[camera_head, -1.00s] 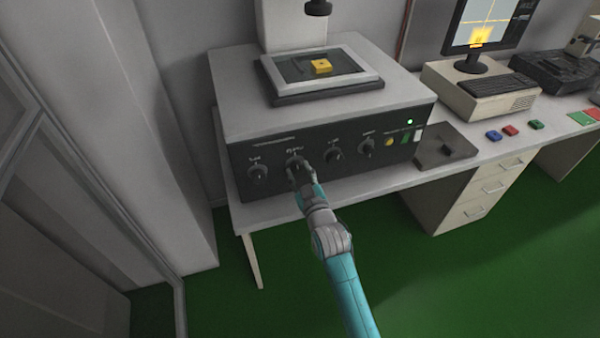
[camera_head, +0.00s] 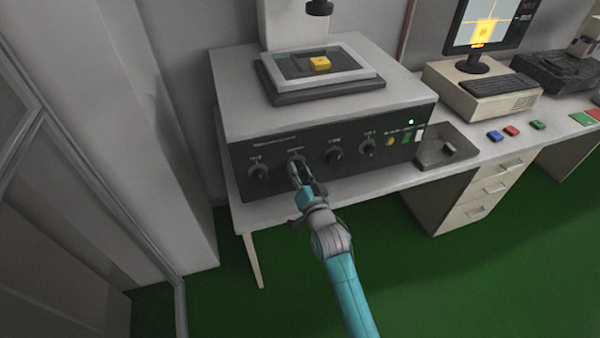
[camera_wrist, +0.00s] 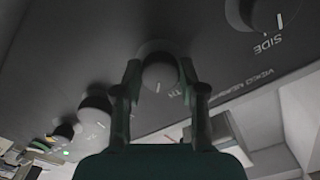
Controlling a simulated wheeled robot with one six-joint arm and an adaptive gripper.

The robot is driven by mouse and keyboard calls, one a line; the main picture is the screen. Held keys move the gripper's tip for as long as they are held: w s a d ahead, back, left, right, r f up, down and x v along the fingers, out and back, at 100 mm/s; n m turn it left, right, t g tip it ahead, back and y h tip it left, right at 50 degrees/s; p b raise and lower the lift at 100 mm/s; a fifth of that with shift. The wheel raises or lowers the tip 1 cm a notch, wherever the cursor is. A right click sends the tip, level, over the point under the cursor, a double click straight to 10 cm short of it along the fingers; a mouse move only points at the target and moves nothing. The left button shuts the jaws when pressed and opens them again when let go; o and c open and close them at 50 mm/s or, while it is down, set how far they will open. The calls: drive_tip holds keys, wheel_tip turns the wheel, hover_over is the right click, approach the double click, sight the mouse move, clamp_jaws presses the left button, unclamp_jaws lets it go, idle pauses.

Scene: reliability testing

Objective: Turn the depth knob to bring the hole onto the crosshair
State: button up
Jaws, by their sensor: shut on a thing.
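My gripper (camera_head: 303,176) is at the second knob from the left on the dark front panel of the machine. In the wrist view its two fingers (camera_wrist: 160,85) stand on either side of this depth knob (camera_wrist: 159,73) and are shut on it. The label below the knob is mostly hidden; only its end shows. The yellow part (camera_head: 319,63) lies on the machine's stage. The monitor (camera_head: 490,25) shows a yellow shape with crosshair lines over it; the hole is too small to make out clearly.
The side knob (camera_wrist: 262,14) is beside the held one, with two further knobs (camera_head: 334,155) (camera_head: 367,147) on its other side. A yellow button and a green light sit at the panel's right. A grey tray (camera_head: 440,160) holds a dark block. A keyboard (camera_head: 484,87) lies before the monitor.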

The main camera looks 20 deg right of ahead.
drive_tip(key=m, duration=1.3)
drive_tip(key=shift+a, duration=0.1)
drive_tip(key=shift+m, duration=0.4)
drive_tip(key=o, duration=1.1)
drive_tip(key=shift+o, duration=0.2)
drive_tip(key=shift+s+r, duration=0.1)
drive_tip(key=s, duration=1.2)
drive_tip(key=shift+w, duration=0.1)
